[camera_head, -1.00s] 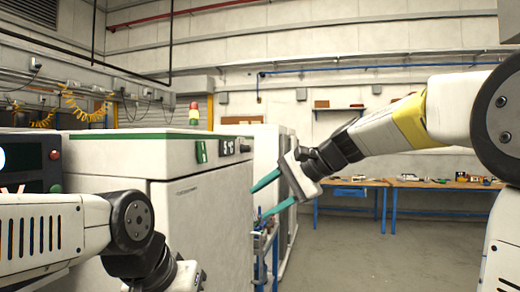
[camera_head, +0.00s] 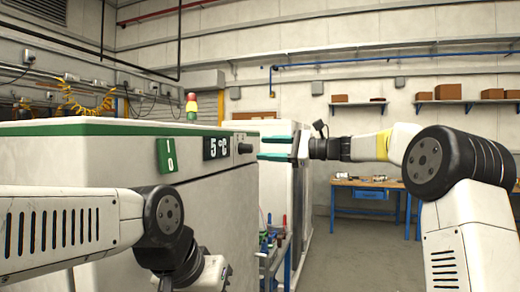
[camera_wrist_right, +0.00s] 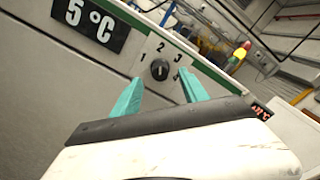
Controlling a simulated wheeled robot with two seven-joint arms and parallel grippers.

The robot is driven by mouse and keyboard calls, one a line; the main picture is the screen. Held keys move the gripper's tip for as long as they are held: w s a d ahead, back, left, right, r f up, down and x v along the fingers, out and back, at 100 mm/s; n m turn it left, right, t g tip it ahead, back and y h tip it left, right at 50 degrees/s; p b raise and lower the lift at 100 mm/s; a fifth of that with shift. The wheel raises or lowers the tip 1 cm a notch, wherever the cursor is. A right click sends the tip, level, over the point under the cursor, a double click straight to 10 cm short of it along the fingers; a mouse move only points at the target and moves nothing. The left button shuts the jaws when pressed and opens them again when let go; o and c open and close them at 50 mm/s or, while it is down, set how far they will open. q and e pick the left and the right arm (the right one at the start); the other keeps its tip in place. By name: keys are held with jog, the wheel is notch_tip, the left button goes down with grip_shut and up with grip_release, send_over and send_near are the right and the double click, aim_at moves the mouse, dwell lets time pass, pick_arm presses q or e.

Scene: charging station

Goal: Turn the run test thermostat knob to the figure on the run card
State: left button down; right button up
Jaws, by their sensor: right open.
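The thermostat knob (camera_wrist_right: 159,69) is a small black dial on the white cabinet's panel, with the figures 1, 2, 3 and 4 around it. Its pale mark seems to point near the 2–3 side, but is too small to read surely. In the head view the knob (camera_head: 245,148) sits right of the 5 °C sign (camera_head: 216,147). My right gripper (camera_head: 260,148) is open, its teal fingers pointing at the panel beside the knob. In the wrist view the open right gripper (camera_wrist_right: 162,92) has the knob between and beyond its fingertips. My left gripper is hidden below its wrist. No run card is readable.
The white cabinet (camera_head: 215,200) fills the left middle. A green switch marked I and O (camera_head: 167,155) is on its face. A signal light (camera_head: 192,106) stands behind. A blue bench (camera_head: 370,185) is at the back, with open floor before it.

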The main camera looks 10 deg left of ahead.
aim_at(252, 148)
jog(key=a, duration=0.2)
jog(key=w+a, duration=0.1)
jog(key=a, duration=0.2)
jog(key=shift+a, duration=0.3)
grip_shut()
